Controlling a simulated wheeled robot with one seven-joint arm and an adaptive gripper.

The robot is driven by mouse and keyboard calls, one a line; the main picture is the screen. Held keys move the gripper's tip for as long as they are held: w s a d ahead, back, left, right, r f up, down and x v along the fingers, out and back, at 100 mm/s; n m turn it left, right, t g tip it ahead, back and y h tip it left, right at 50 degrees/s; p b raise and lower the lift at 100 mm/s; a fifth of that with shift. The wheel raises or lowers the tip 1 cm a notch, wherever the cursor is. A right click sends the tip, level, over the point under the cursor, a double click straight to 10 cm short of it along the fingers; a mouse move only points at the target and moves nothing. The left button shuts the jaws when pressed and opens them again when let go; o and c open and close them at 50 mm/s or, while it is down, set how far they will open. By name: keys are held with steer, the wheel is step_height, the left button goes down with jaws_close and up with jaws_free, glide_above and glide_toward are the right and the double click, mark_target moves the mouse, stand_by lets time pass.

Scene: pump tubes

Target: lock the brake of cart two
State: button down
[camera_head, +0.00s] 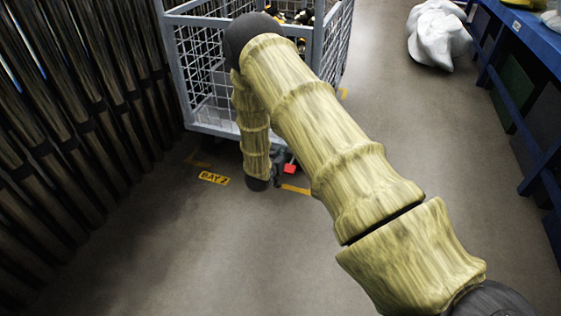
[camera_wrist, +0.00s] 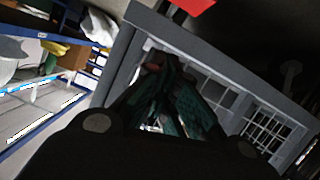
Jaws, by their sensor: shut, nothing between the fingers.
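The grey wire-mesh cart (camera_head: 215,130) stands at the floor label reading BAY 2 (camera_head: 214,179). A small red pedal (camera_head: 289,169) shows low at its near right corner, beside the end of my arm. A red piece, which looks like the same pedal, shows at the top edge of the wrist view (camera_wrist: 192,6). My gripper (camera_wrist: 166,66) is shut and empty, with its dark fingers together in front of the cart's grey frame (camera_wrist: 205,50). In the head view my arm mostly hides it. Whether the fingers touch anything is unclear, and the brake's state cannot be told.
A rack of dark upright tubes (camera_head: 80,110) lines the left side. A blue bench (camera_head: 525,45) runs along the right, with a white sack (camera_head: 437,35) on the floor near it. Yellow tape (camera_head: 296,189) marks the floor. The middle floor is clear.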

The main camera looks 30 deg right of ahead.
steer(key=b+x, duration=0.2)
steer(key=x, duration=0.2)
steer(key=shift+w+d+f, duration=0.15)
steer(key=shift+d+f, duration=0.1)
steer(key=shift+f, duration=0.05)
steer(key=f+b, duration=0.1)
steer(key=f, duration=0.1)
steer(key=shift+d+f+b, duration=0.3)
steer(key=shift+b, duration=0.05)
steer(key=shift+s+f+b, duration=0.2)
steer(key=shift+f+b, duration=0.15)
steer(key=shift+f, duration=0.2)
